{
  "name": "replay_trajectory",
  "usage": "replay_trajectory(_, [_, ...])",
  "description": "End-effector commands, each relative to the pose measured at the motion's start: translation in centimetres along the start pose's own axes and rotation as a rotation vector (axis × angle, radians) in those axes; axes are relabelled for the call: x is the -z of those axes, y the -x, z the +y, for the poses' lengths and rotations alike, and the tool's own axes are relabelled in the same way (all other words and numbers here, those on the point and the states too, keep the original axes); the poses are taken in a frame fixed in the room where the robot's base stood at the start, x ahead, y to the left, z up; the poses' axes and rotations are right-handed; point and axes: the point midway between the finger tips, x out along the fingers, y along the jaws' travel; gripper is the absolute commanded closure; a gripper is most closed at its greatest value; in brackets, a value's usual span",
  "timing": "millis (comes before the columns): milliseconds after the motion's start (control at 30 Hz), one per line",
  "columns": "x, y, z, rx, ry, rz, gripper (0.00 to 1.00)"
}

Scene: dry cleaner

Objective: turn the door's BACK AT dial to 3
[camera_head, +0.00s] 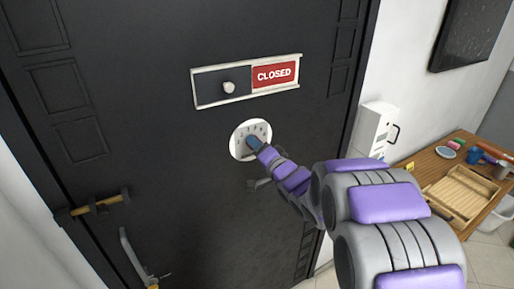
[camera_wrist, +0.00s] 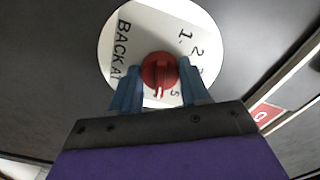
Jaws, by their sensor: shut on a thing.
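The BACK AT dial is a round white plate (camera_head: 236,150) on the dark door (camera_head: 185,150), below the sliding CLOSED sign (camera_head: 272,75). In the wrist view, the dial plate (camera_wrist: 140,38) shows the words BACK AT, some digits and a red knob (camera_wrist: 160,68) at its centre. The knob's pale pointer mark faces down in that picture, beside the 5. My gripper (camera_wrist: 158,72) has one blue finger on each side of the knob and is shut on it. The right finger hides digits between 2 and 5. In the head view my gripper (camera_head: 253,142) covers the knob.
A yellow-and-black bar (camera_head: 95,205) and a grey handle (camera_head: 132,258) are on the door at lower left. A white box (camera_head: 374,130) is on the wall at right. A wooden table (camera_head: 425,172) with a tray (camera_head: 460,192) stands beyond my arm.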

Motion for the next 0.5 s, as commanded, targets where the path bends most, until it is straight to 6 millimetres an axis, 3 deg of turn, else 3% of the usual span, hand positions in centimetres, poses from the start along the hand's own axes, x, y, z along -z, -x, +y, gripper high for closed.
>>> replay_trajectory(133, [-0.05,0.02,0.16,-0.003,-0.001,-0.001,0.84])
replay_trajectory(500, [-0.04,0.03,0.25,-0.006,0.062,-0.002,0.85])
